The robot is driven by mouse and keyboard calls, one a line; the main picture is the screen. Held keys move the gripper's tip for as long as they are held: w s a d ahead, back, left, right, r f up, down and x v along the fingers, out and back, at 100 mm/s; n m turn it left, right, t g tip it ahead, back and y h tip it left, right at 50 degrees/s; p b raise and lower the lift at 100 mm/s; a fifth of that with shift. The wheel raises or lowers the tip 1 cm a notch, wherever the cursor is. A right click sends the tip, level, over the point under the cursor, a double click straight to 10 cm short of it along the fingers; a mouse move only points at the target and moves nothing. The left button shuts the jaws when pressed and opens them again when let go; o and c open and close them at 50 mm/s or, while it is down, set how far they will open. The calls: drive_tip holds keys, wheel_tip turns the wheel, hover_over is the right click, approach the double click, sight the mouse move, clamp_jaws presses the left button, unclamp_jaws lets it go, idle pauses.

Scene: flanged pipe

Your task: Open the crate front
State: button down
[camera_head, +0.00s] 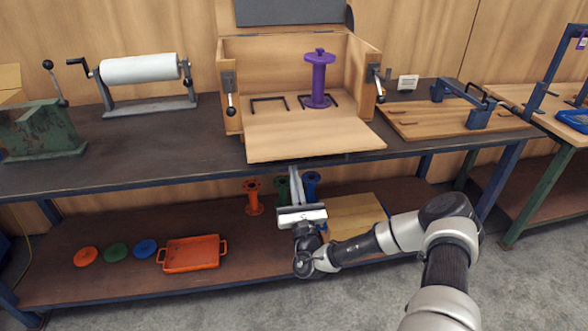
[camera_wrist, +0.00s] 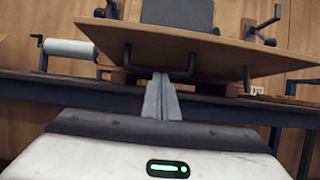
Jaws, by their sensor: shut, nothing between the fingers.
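The wooden crate (camera_head: 232,52) stands on the dark workbench. Its front panel (camera_head: 312,139) is folded down and forward, inner face up, reaching toward the bench's front edge. In the wrist view I see the panel's underside (camera_wrist: 220,57) with dark bracket-like bars (camera_wrist: 188,66) hanging from it. Latch levers hang at the crate's left side (camera_head: 231,100) and right side (camera_head: 379,88). My gripper (camera_head: 295,172) is in front of and below the panel's edge, its fingers shut and empty. In the wrist view the fingertips (camera_wrist: 160,78) overlap a dark bar; I cannot tell whether they touch.
A paper roll stand (camera_head: 140,70) is to the left, a wooden board with blue clamps (camera_head: 450,118) to the right. On the lower shelf are an orange tray (camera_head: 192,254), spools and discs.

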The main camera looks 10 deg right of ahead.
sight(311, 145)
drive_tip(key=shift+g, duration=0.7)
drive_tip(key=r+p, duration=0.1)
drive_tip(key=p, duration=0.1)
drive_tip(key=r+p, duration=0.2)
drive_tip(key=p, duration=0.1)
drive_tip(key=r+p, duration=0.2)
drive_tip(key=p, duration=0.1)
drive_tip(key=shift+s, duration=0.25)
